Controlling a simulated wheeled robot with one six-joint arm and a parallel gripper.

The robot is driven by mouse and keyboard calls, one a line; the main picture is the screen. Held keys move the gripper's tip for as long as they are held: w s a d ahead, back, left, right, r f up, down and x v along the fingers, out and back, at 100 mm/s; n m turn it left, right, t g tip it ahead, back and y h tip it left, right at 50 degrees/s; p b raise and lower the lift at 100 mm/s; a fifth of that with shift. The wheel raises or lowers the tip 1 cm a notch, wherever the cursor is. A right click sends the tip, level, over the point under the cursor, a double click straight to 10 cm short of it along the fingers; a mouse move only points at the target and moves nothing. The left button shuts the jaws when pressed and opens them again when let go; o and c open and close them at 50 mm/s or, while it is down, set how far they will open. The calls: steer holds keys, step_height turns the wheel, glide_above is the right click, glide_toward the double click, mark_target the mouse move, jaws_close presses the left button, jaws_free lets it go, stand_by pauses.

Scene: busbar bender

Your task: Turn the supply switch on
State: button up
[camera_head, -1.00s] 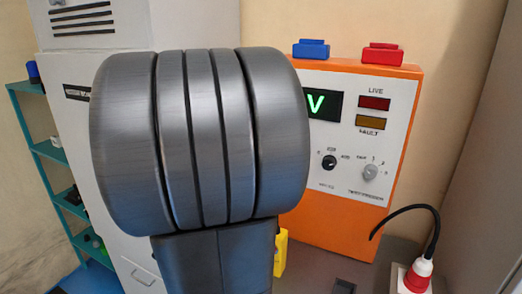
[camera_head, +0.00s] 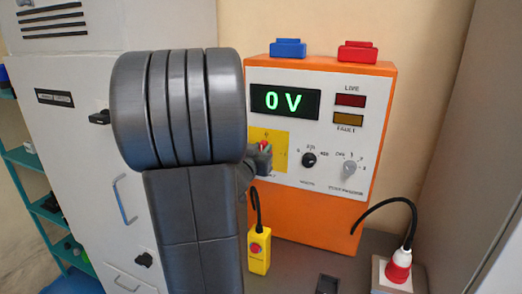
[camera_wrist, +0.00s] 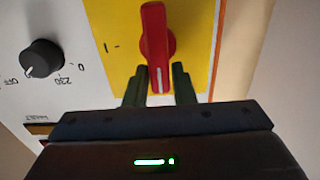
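The supply switch is a red rotary handle (camera_wrist: 155,35) on a yellow plate (camera_wrist: 125,80) with an "I" mark at its left in the wrist view. The handle stands upright in that view, with a white line at its lower end. My gripper (camera_wrist: 159,88) has its two dark fingers either side of this lower end, with visible gaps, so it looks open. In the head view, the yellow plate (camera_head: 281,141) is partly hidden by my gripper (camera_head: 263,160) on the orange-framed unit (camera_head: 385,120). Its display (camera_head: 284,101) reads "0 V", and the LIVE lamp (camera_head: 350,100) looks unlit.
A black knob (camera_wrist: 41,58) sits beside the switch; a grey knob (camera_head: 348,170) is further right. Blue (camera_head: 288,48) and red (camera_head: 357,52) blocks stand on the unit. Below are a yellow pendant (camera_head: 259,250) and a red plug (camera_head: 398,265) with a black cable. A grey cabinet stands left.

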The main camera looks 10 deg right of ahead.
jaws_close()
steer(key=m+b, duration=0.3)
steer(key=m, duration=0.1)
steer(key=s+d+f+m+b, duration=0.1)
steer(key=m+b, duration=0.2)
steer(key=m, duration=0.2)
steer(key=d+f+m+b, duration=0.1)
steer(key=m+b, duration=0.3)
steer(key=shift+s, duration=0.2)
steer(key=shift+f+m+b, duration=0.15)
steer(key=shift+m+b, duration=0.55)
steer(key=shift+m, duration=0.5)
steer(key=shift+f+m+b, duration=0.15)
steer(key=shift+m+b, duration=0.5)
steer(key=shift+m, duration=0.55)
steer(key=shift+o, duration=2.4)
jaws_free()
